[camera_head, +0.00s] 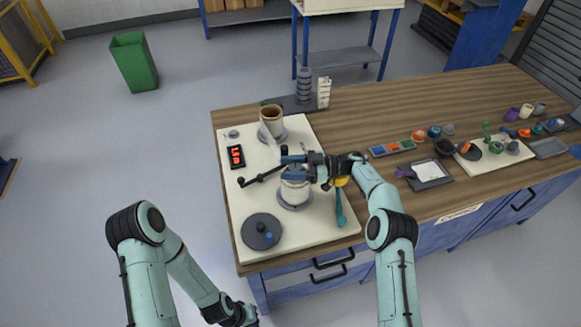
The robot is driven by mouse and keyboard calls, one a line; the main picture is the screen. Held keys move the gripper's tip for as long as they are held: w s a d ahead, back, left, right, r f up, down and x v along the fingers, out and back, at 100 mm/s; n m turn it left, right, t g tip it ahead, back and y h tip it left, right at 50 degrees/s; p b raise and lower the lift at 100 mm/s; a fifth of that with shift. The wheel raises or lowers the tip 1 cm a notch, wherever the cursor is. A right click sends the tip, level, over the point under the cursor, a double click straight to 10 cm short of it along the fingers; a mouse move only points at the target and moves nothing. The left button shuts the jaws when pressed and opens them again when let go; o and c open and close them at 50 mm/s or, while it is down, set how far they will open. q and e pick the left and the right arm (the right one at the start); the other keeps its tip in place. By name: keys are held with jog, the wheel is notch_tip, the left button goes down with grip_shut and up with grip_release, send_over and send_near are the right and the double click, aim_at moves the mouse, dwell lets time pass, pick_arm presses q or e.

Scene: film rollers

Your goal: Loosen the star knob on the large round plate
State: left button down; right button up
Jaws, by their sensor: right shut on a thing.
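A dark round plate (258,222) lies at the front left of the cream board, with a small blue knob-like piece (268,238) on it; its shape is too small to tell. A white cylinder (295,191) stands upright on a grey round base (295,204) to the right of that plate. My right gripper (298,160) is over the white cylinder, shut on a small blue part at its top, mostly hidden by the fingers. I cannot tell whether this part is a star knob. My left gripper (240,316) is low at the bottom edge, off the table; its fingers are unclear.
A black rod (260,176) sticks out left of the white cylinder. Behind are a brown-topped cup (272,121) and a red-lit display (236,156). A teal tool (340,208) lies at the right. Trays and small pots (434,131) stand farther right. The board's front right is bare.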

aim_at(290, 167)
jog(key=o, duration=1)
jog(key=shift+a, duration=0.1)
jog(key=shift+c, duration=0.2)
notch_tip(290, 167, up, 20)
